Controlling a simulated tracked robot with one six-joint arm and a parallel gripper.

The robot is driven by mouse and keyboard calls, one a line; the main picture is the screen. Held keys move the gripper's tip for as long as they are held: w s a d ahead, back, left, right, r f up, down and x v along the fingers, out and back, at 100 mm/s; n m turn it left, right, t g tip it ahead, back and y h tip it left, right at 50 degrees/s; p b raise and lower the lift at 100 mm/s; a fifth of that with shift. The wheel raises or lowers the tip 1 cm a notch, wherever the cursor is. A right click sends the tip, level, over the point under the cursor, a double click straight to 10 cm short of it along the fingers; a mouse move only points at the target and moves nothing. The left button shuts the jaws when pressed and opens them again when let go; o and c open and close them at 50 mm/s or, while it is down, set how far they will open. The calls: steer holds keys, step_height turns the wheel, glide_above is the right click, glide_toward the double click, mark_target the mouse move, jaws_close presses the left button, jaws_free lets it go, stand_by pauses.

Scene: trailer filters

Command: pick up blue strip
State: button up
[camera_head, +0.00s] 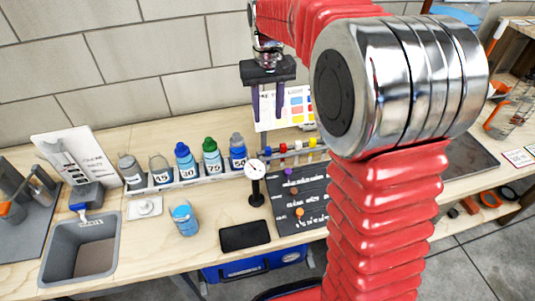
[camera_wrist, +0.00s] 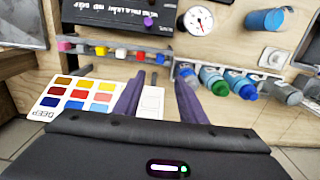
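My gripper (camera_head: 268,104) hangs fingers-down in front of the colour chart card in the head view. Its two dark purple fingers are apart with nothing between them; the wrist view also shows my gripper (camera_wrist: 160,80) open. A row of small coloured pieces sits on a narrow rack (camera_wrist: 110,47) beyond the fingertips. A blue piece (camera_wrist: 141,56) is among them, apart from the fingers, close to a yellow piece (camera_wrist: 120,53). I cannot tell the full shape of the blue piece. In the head view the row lies below and right of my gripper, partly cut off by my arm.
The colour chart card (camera_wrist: 78,97) stands beside the rack. Several capped bottles (camera_head: 184,160) stand in a row to the left. A dial gauge (camera_head: 255,172) and a dark labelled board (camera_head: 288,218) are in front. A grey basin (camera_head: 58,240) is far left.

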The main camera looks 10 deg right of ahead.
glide_above(268, 148)
step_height(268, 148, down, 8)
steer(key=shift+w+r, duration=0.1)
steer(key=shift+w, duration=0.05)
stand_by(0.3)
steer(key=shift+f, duration=2.65)
jaws_close()
